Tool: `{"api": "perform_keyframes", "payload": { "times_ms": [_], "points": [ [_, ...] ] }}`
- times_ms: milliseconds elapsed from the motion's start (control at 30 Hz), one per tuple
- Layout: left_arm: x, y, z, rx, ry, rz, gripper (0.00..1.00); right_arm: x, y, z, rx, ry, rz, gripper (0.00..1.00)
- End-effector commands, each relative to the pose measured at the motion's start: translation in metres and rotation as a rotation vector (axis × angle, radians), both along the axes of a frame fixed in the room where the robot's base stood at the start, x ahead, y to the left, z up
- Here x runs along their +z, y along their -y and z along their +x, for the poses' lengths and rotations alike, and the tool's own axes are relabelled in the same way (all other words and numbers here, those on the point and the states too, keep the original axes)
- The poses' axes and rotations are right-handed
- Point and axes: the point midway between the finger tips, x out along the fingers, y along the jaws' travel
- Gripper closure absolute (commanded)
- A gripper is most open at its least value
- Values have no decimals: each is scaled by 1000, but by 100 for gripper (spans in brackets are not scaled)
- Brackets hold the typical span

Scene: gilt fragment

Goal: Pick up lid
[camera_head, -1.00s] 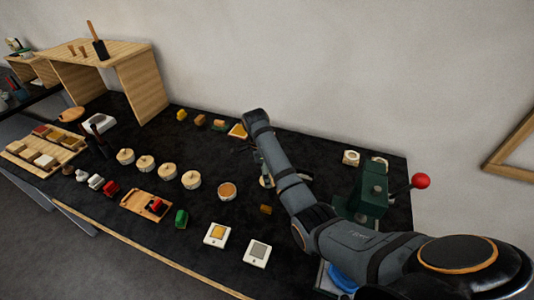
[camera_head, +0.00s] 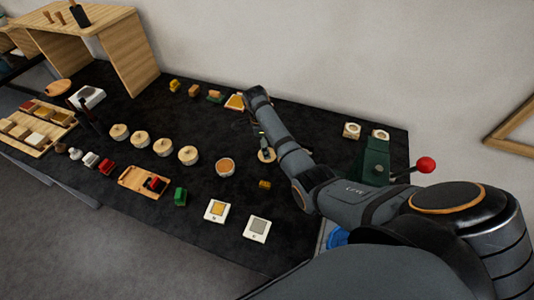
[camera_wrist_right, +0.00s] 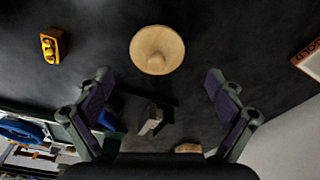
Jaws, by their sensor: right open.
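A round, light wooden lid with a central knob (camera_wrist_right: 157,50) lies on the black table, ahead of the fingertips in the right wrist view. In the head view the lid (camera_head: 266,157) is partly hidden by my right arm. My right gripper (camera_wrist_right: 160,80) is open and empty, its fingers wide apart on either side of the lid's line; it also shows small in the head view (camera_head: 262,138). An open round pot with orange contents (camera_head: 225,167) stands just left of the lid. My left gripper is not in view.
Several lidded pots (camera_head: 163,147) stand in a row to the left. A small yellow block (camera_head: 264,184) lies near the lid. Two white square plates (camera_head: 257,228) lie towards the front. A green press with a red-knobbed lever (camera_head: 375,160) stands at right.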

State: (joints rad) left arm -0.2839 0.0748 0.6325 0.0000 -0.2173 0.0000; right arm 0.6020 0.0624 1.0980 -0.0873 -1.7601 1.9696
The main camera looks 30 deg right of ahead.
Motion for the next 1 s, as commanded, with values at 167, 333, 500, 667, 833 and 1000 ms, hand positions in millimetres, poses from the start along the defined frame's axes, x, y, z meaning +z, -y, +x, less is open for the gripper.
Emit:
{"api": "perform_keyframes", "payload": {
  "times_ms": [167, 333, 500, 667, 833, 1000],
  "points": [
    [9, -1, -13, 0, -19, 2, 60, -27, 0, -5, -1, -3, -1, 6],
    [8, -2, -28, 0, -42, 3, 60, -36, 1, -5, -1, 0, 0, 6],
    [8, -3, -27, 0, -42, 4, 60, -36, 1, -4, 0, 0, 0, 12],
    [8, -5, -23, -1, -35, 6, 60, -35, 1, -4, 0, 0, 0, 34],
    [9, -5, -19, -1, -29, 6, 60, -35, 1, -4, 0, 0, 0, 56],
    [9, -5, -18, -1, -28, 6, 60, -35, 1, -4, 0, 0, 0, 57]
  ]
}}
